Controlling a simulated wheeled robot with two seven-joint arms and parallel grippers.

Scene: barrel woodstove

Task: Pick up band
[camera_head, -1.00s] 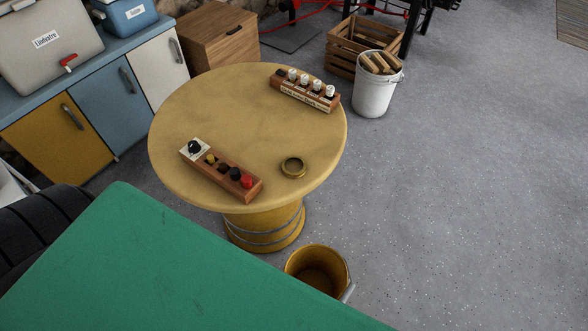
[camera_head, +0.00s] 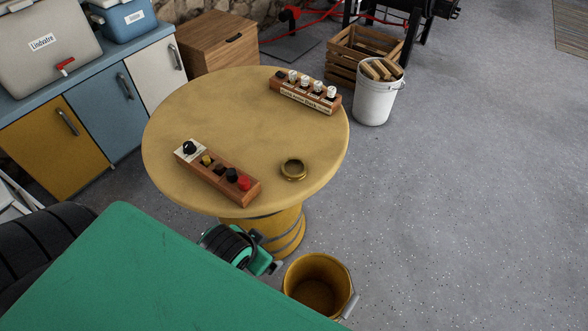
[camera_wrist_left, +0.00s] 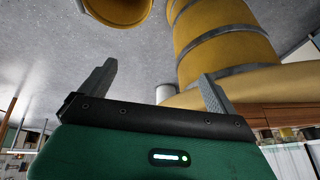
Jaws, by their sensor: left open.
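The band (camera_head: 293,169), a small brass-coloured ring, lies on the round yellow table (camera_head: 240,115) near its front right edge. My left gripper (camera_head: 268,252) shows low beside the table's barrel base, below the tabletop and apart from the band. In the left wrist view my left gripper (camera_wrist_left: 158,85) is open, with nothing between its fingers. The band is not seen in that view. My right gripper is not in view.
A wooden block with several knobs (camera_head: 217,173) lies left of the band, and another with white-capped pieces (camera_head: 305,93) lies at the back. A yellow bucket (camera_head: 317,285) stands on the floor by my left gripper. The tabletop's middle is clear.

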